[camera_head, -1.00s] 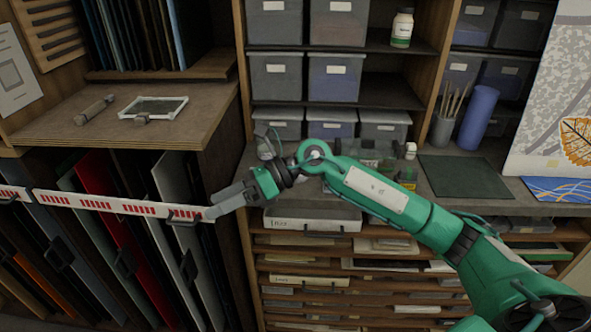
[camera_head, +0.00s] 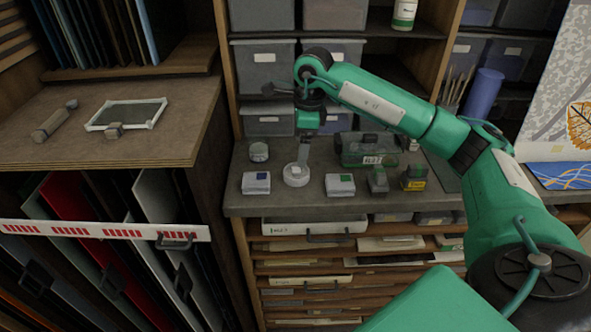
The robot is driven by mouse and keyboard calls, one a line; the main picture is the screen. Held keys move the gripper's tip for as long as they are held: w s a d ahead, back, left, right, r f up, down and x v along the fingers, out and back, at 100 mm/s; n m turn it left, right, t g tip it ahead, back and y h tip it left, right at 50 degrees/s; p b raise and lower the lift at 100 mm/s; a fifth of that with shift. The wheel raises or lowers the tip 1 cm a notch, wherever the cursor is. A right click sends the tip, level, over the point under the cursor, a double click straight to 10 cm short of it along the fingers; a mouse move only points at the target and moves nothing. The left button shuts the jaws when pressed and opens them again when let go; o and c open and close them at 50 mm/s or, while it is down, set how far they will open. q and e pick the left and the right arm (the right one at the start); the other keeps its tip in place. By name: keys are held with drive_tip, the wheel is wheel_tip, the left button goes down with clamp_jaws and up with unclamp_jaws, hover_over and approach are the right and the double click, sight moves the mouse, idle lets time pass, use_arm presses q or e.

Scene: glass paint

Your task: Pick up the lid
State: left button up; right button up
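A small round white thing (camera_head: 296,174), which looks like the lid, lies on the grey worktop. A short grey jar (camera_head: 259,152) stands to its left, farther back. My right gripper (camera_head: 303,157) hangs pointing down just above the white lid, its tip close to the lid's back edge. I cannot tell whether it touches the lid, and its fingers are too small and edge-on to tell open from shut. My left gripper is not in view.
Small labelled blocks (camera_head: 256,183) and (camera_head: 340,185) flank the lid on the worktop (camera_head: 310,204). A green transparent box (camera_head: 367,148) stands behind to the right. Grey bins (camera_head: 264,64) fill the shelf above. A side table (camera_head: 150,150) holds a white-framed panel (camera_head: 126,114).

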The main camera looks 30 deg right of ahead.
sight(297, 170)
drive_tip(key=f, duration=0.3)
drive_tip(key=shift+w+a, duration=0.15)
drive_tip(key=shift+w, duration=0.15)
drive_tip(key=shift+f, duration=0.25)
drive_tip(key=shift+f+p, duration=0.5)
drive_tip(key=shift+p, duration=0.2)
wheel_tip(297, 170, down, 4)
drive_tip(key=shift+w+a+r+p, duration=0.1)
drive_tip(key=shift+r+p, duration=0.15)
drive_tip(key=shift+p, duration=0.55)
drive_tip(key=shift+f, duration=0.35)
drive_tip(key=shift+a+f, duration=0.1)
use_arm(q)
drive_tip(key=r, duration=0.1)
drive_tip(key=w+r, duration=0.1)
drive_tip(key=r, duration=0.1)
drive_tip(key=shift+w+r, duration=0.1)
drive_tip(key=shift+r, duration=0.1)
use_arm(e)
drive_tip(key=c, duration=1)
